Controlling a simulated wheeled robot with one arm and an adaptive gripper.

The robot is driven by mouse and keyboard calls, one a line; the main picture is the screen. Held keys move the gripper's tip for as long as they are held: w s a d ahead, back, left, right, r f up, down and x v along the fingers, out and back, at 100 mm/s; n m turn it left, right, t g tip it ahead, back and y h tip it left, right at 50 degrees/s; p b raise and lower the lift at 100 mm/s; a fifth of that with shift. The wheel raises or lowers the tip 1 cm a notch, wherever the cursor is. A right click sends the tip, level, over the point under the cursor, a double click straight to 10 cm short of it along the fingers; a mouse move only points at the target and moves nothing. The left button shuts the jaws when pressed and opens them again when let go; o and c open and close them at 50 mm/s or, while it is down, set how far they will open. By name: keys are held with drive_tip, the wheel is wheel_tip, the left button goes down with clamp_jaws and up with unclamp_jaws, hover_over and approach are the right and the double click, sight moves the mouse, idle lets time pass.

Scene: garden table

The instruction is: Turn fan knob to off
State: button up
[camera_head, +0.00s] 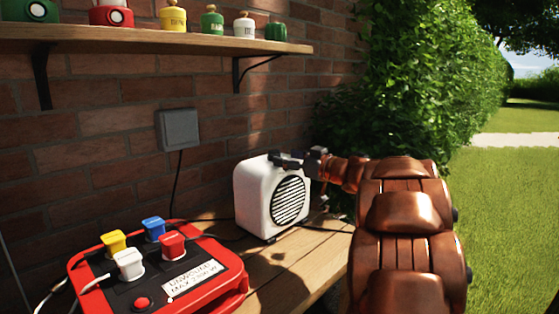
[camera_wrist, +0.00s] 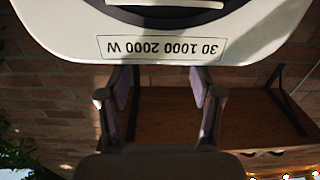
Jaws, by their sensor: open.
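The white fan (camera_head: 250,196) with a round dark grille stands on the wooden table near the brick wall. My gripper (camera_head: 291,160) is at the top front edge of the fan, reaching in from the right. In the wrist view the fan's white front (camera_wrist: 65,25) fills the top of the picture, upside down, with a label reading 30 1000 2000 W. My gripper's two fingers (camera_wrist: 160,78) are apart beside that label with nothing seen between them. I cannot make out the knob in either view. Whether the fingers touch the fan is unclear.
A red power box (camera_head: 235,290) with several coloured plugs stands at the front left. A grey wall socket (camera_head: 178,129) has a cable hanging down. A wooden shelf (camera_head: 150,42) with small containers is above. Hedge and open lawn lie to the right.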

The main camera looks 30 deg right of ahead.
sight(274, 155)
drive_tip(key=shift+b+x, duration=0.3)
drive_tip(key=shift+x, duration=1.4)
drive_tip(key=shift+c, duration=0.3)
drive_tip(key=c, duration=1)
